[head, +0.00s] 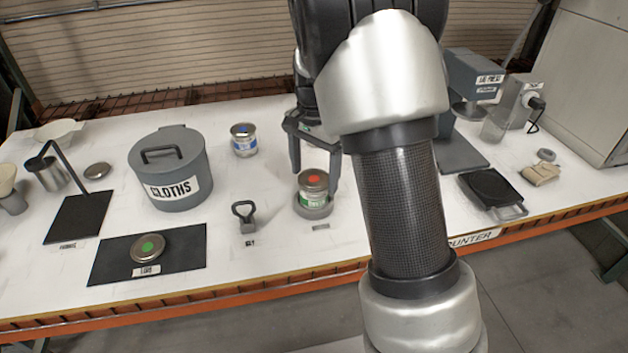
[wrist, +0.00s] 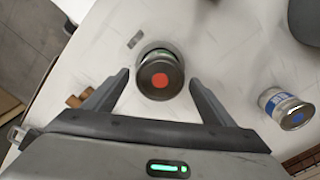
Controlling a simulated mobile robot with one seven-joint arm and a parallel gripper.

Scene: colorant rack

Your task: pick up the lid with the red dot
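The lid with the red dot (head: 314,180) sits on top of a small can with a green label (head: 312,197). The can stands on a round grey base (head: 313,211) on the white table. In the wrist view the lid (wrist: 160,75) shows from above, between and just ahead of the fingertips. My gripper (head: 315,187) points down with its fingers apart, one on each side of the can in the picture. In the wrist view my gripper (wrist: 160,82) is open and no finger visibly touches the lid.
A lid with a green dot (head: 148,246) lies on a black mat (head: 190,262). A blue-dot can (head: 244,140) stands behind, left of my gripper. White table (head: 270,265) is clear in front.

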